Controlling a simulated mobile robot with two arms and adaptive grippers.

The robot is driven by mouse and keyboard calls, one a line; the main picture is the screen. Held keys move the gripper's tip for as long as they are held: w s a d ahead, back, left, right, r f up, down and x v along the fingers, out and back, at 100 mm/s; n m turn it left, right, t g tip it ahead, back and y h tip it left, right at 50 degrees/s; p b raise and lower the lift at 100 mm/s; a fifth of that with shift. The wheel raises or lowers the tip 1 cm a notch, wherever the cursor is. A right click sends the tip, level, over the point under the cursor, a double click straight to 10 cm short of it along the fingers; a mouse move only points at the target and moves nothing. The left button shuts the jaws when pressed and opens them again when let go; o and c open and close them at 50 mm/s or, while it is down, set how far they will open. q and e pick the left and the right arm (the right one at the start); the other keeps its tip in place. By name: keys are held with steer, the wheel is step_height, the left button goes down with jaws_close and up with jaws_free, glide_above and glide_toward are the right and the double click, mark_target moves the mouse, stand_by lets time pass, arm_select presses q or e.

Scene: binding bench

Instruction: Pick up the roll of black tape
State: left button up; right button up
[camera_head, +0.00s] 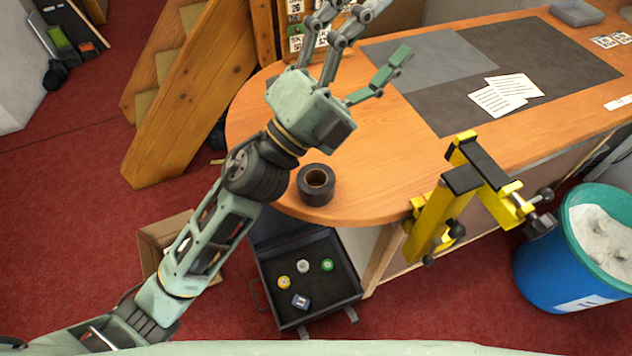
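The roll of black tape (317,187) lies flat on the rounded left end of the wooden bench (388,170), close to its front edge, with its round hole facing up. My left gripper (368,36) is over the bench, beyond the tape roll in the picture. Its fingers are spread wide and point away from the roll, with nothing between them. My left forearm and wrist pass just left of the roll. My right gripper is not in view.
A yellow and black clamp (440,218) is on the bench's front edge, right of the roll. Dark mats (540,60) and white papers (508,93) lie farther back. An open black case (345,285) and a blue bin (548,280) stand below. Bare wood surrounds the roll's right side.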

arm_select(q)
steer(key=s+d+f+m+g, duration=0.3)
steer(key=s+d+m+g, duration=0.7)
steer(key=m+g, duration=0.7)
steer(key=m+t+y, duration=0.3)
steer(key=m+y, duration=0.3)
steer(key=y, duration=1.5)
glide_above(315, 177)
steer(key=f, duration=1.4)
steer(key=s+f, duration=0.1)
steer(key=f, duration=0.6)
steer(key=shift+a, duration=0.1)
steer(key=shift+w+a+f, duration=0.1)
steer(key=shift+a+f, duration=0.05)
steer(key=shift+f, duration=0.1)
steer(key=shift+f+p, duration=0.55)
steer(key=shift+f, duration=0.35)
steer(key=shift+w+f+p, duration=0.1)
steer(key=shift+f+p, duration=0.2)
steer(key=shift+f, duration=0.1)
steer(key=f, duration=0.1)
steer(key=f+p, duration=0.1)
steer(key=f, duration=0.1)
steer(key=f+p, duration=0.1)
steer(key=shift+w+d+f, duration=0.2)
steer(key=shift+w+d, duration=0.1)
steer(key=shift+w, duration=0.05)
steer(key=shift+f, duration=0.15)
steer(key=c, duration=1.3)
